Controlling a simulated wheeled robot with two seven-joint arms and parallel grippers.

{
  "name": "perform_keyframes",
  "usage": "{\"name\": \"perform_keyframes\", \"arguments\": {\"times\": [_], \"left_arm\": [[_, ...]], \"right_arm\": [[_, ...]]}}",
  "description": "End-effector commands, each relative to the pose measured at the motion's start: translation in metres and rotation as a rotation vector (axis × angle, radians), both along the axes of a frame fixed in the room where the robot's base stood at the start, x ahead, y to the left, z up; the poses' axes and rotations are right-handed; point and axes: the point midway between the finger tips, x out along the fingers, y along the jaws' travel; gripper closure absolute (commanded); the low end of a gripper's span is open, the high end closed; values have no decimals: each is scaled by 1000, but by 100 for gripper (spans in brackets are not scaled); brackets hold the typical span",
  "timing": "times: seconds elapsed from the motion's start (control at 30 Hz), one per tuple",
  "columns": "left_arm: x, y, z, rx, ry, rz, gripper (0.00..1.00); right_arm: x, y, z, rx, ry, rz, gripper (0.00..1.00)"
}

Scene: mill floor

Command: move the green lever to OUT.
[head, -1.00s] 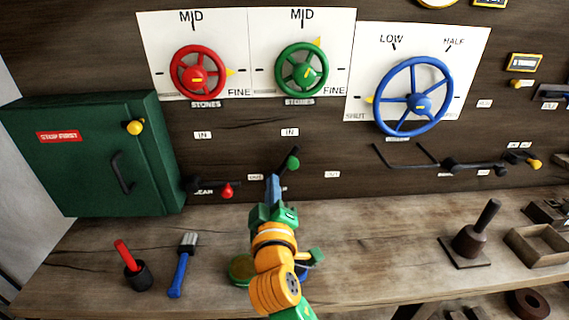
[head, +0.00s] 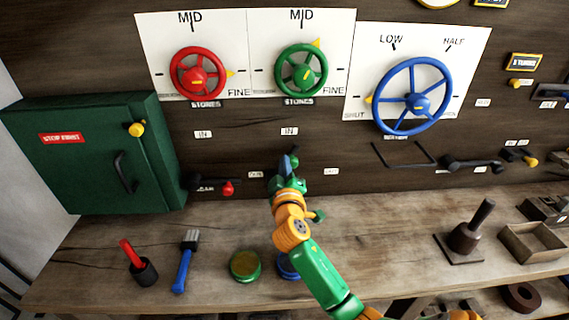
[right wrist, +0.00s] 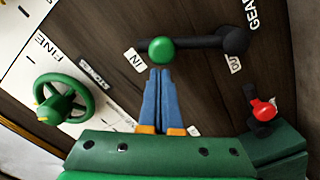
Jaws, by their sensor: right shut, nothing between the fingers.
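The green lever's round knob (right wrist: 161,50) shows in the right wrist view, on a black arm that runs right to a dark pivot. The knob is beside the IN label (right wrist: 134,60); an OUT label (right wrist: 234,63) is by the pivot. My right gripper (right wrist: 160,72) is shut and empty, its blue fingertips right at the knob's lower edge; I cannot tell if they touch. In the head view my right gripper (head: 284,160) is at the panel below an IN label (head: 289,131) and largely hides the lever. My left gripper is not in view.
A red lever (head: 227,188) is on the panel to the left, near the green cabinet (head: 90,160). Red, green and blue handwheels (head: 410,104) are above.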

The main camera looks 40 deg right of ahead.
Motion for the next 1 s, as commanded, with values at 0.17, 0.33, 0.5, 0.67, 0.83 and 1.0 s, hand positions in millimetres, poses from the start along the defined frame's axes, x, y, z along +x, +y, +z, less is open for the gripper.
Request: {"name": "perform_keyframes", "arguments": {"times": [0.17, 0.33, 0.5, 0.67, 0.83, 1.0], "left_arm": [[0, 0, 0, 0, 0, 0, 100], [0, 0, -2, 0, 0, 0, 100], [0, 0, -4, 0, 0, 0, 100], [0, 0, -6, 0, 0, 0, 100], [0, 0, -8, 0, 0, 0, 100], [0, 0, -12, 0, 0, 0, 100]], "right_arm": [[0, 0, 0, 0, 0, 0, 100], [-1, -1, -1, 13, -7, -1, 100], [-4, -5, -3, 49, -29, -1, 100], [-5, -8, -3, 69, -42, -1, 100], [-7, -10, -5, 98, -59, -2, 100], [-10, -16, -9, 149, -90, -1, 100]]}}
